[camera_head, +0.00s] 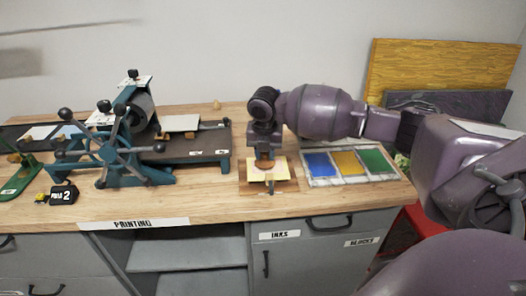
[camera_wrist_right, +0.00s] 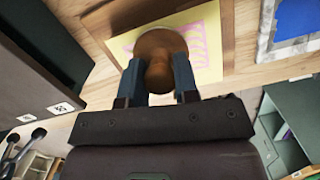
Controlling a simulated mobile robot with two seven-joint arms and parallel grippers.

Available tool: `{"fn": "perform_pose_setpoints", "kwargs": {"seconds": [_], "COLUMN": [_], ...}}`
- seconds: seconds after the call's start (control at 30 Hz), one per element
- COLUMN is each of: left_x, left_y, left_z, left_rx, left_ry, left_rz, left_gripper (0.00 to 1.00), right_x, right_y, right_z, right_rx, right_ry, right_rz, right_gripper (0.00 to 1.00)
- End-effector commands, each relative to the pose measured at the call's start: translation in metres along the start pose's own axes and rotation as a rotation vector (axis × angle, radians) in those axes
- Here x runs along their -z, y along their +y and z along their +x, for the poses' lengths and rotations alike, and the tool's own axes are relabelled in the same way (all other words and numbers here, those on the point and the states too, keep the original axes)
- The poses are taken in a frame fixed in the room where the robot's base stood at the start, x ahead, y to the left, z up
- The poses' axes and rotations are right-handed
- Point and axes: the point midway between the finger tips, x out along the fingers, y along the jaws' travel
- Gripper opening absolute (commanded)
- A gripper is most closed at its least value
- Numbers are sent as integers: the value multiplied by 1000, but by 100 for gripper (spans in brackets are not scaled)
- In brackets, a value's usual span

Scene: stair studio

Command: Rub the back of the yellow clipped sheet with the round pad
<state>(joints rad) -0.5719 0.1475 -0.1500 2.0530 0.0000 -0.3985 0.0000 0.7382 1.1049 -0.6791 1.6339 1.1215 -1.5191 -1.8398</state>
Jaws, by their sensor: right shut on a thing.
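The yellow clipped sheet (camera_head: 257,174) lies on a wooden board (camera_head: 284,186) on the bench, with a clip (camera_head: 270,187) at its front edge. Pink marks show on the sheet (camera_wrist_right: 204,36) in the right wrist view. My right gripper (camera_wrist_right: 158,82) is shut on the knob of the round brown pad (camera_wrist_right: 158,45). The pad (camera_head: 264,164) is over the sheet and looks to be on it, but I cannot tell whether they touch. The gripper (camera_head: 264,155) points down from above. My left gripper is not in view.
A tray of blue, yellow and green ink (camera_head: 347,164) lies right of the board. A teal printing press (camera_head: 125,130) with a spoked wheel and dark bed stands to the left. A black tape measure (camera_head: 64,194) sits near the front left edge. Bare bench (camera_head: 210,200) lies between press and board.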

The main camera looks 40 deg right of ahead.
Motion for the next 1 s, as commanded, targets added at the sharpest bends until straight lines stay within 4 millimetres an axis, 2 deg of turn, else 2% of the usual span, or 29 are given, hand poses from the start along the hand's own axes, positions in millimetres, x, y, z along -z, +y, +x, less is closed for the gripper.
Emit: {"fn": "perform_pose_setpoints", "kwargs": {"seconds": [0.23, 1.0], "left_x": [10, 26], "left_y": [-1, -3], "left_z": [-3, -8], "left_rx": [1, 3], "left_ry": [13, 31], "left_rz": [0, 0], "left_gripper": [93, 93], "right_x": [-2, -6], "right_y": [-13, -36], "right_z": [0, 1], "right_rx": [3, 3], "right_ry": [1, 1], "right_rz": [1, 0], "right_gripper": [10, 10]}}
